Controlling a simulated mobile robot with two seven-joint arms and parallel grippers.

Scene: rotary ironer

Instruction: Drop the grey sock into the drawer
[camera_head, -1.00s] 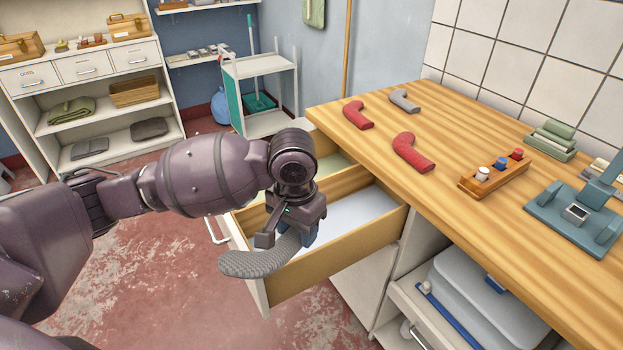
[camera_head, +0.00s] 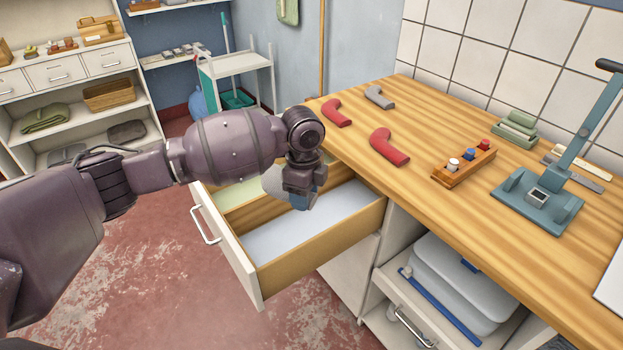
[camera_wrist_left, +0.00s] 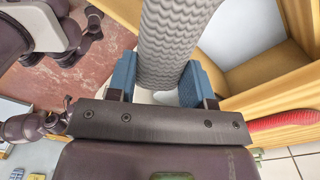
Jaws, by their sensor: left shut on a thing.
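The grey ribbed sock (camera_wrist_left: 175,40) is between the blue fingers of my left gripper (camera_wrist_left: 158,88) in the left wrist view. In the head view the left gripper (camera_head: 303,198) is over the open drawer (camera_head: 240,264), near the divider between its pale green and pale blue-white compartments. Part of the held grey sock (camera_head: 271,181) shows behind the gripper there; the rest is hidden by my arm. I cannot tell whether it touches the drawer.
The wooden worktop (camera_head: 440,215) borders the drawer. On it lie two red curved pieces (camera_head: 388,147), another grey curved piece (camera_head: 379,97), a wooden rack (camera_head: 463,165) and a blue-grey press (camera_head: 538,198).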

